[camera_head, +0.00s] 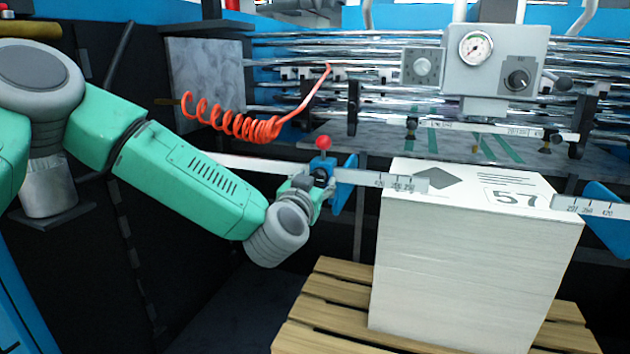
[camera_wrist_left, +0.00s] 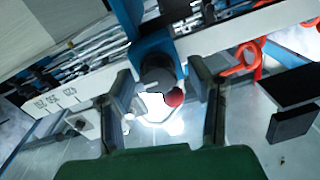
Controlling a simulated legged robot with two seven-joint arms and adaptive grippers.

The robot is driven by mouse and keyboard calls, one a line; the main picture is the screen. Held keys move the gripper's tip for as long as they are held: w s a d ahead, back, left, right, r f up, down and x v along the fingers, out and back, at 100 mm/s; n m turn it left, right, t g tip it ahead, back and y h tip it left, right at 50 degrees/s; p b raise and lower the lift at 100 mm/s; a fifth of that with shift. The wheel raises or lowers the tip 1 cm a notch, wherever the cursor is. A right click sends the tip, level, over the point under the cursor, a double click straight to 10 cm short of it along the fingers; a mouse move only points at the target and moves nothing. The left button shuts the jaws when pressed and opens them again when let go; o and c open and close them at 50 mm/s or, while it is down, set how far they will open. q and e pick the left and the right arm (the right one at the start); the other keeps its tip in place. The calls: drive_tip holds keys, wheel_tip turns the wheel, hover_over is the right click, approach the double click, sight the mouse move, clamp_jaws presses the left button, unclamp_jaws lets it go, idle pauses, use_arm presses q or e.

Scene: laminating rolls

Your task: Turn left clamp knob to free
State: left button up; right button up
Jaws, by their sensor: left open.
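The left clamp (camera_head: 322,168) is a blue block on a scale bar, with a red ball (camera_head: 323,143) on top. In the left wrist view the blue clamp (camera_wrist_left: 150,46) carries a dark round knob (camera_wrist_left: 157,72), with the red ball (camera_wrist_left: 174,98) beside it. My left gripper (camera_head: 305,186) is at the clamp, on its near left side. In the left wrist view its two fingers stand apart, one on each side of the knob (camera_wrist_left: 162,80), and it is open. I cannot tell whether a finger touches the knob. My right gripper is not in view.
A tall white paper stack (camera_head: 470,260) stands on a wooden pallet (camera_head: 340,290) right of the clamp. A coiled orange hose (camera_head: 235,120) hangs above my left forearm. A gauge box (camera_head: 495,60) and metal rollers are behind. The scale bar (camera_head: 365,178) runs toward the stack.

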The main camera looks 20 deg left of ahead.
use_arm(q)
drive_tip(key=shift+d, duration=0.25)
clamp_jaws()
drive_tip(key=shift+a, duration=0.2)
